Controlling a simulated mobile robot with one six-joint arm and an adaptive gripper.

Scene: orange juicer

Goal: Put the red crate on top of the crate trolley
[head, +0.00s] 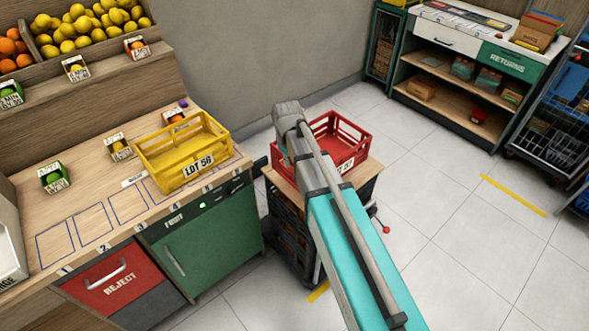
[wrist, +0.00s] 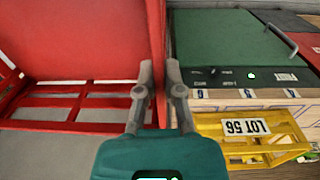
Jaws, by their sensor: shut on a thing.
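The red crate (head: 352,128) is upright and empty, over the wooden top of the crate trolley (head: 366,174). It looks level and appears to rest there, but my arm hides much of its near side and I cannot be sure of the contact. In the wrist view, my gripper (wrist: 158,68) is shut on the wall of the red crate (wrist: 85,40), which fills the left side. In the head view my arm hides the fingertips. The trolley has dark crates under its top and a red-knobbed lever at its right.
A yellow crate (head: 183,152) marked LOT 56 stands on the wooden counter (head: 85,197) left of the trolley. A green cabinet door (head: 205,255) is below it. A returns shelf (head: 460,75) and a blue-and-black rack (head: 565,110) stand at right. Tiled floor between is clear.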

